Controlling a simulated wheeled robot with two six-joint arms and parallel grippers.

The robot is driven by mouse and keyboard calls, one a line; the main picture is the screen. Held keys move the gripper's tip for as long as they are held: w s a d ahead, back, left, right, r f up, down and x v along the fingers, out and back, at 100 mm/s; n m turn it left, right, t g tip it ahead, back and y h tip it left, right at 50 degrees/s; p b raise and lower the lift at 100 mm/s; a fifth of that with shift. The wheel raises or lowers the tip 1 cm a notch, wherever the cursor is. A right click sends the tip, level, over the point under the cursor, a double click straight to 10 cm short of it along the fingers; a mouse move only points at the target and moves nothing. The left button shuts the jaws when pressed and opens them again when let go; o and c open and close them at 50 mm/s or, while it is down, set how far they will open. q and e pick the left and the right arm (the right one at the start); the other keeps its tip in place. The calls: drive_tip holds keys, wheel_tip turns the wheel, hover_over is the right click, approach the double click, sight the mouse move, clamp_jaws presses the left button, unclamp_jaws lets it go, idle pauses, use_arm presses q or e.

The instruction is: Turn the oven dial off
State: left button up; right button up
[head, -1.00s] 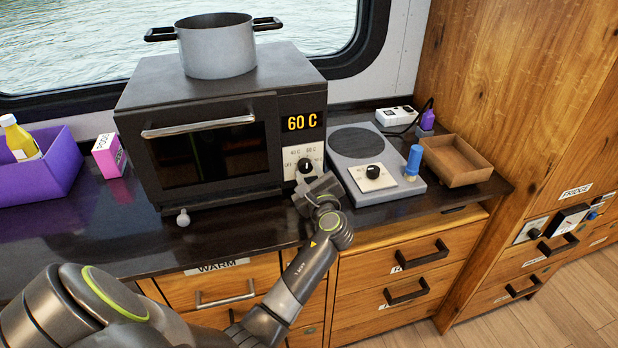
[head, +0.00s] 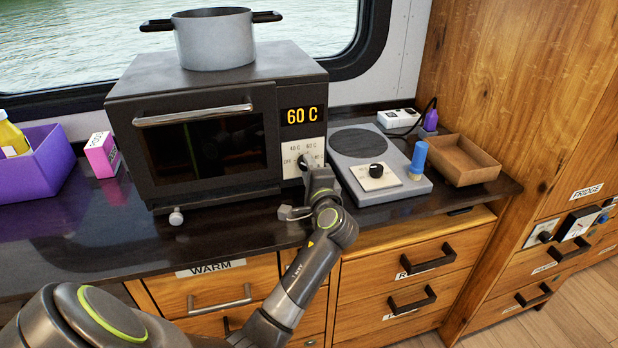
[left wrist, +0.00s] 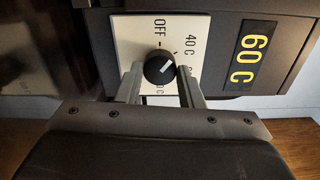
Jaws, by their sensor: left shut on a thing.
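The oven dial (left wrist: 160,67) is a round black knob with a pale line on a white panel (left wrist: 125,40). Its line slants towards the 40 C and partly hidden label side, not at OFF. In the head view the dial (head: 303,160) is partly covered by my left gripper (head: 308,172). In the left wrist view my left gripper (left wrist: 161,88) has one finger on each side of the dial and is shut on it. The oven (head: 215,105) is dark, and its display (head: 301,115) reads 60 C. My right gripper is out of view.
A grey pot (head: 215,40) stands on the oven. To the right are a hot plate (head: 362,150) with its own black knob (head: 376,170), a blue cylinder (head: 418,158) and a wooden tray (head: 460,160). A purple bin (head: 40,165) and pink box (head: 101,155) stand left.

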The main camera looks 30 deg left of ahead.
use_arm(q)
drive_tip(key=shift+n+b, duration=2.35)
drive_tip(key=shift+n, duration=1.45)
drive_tip(key=o, duration=1)
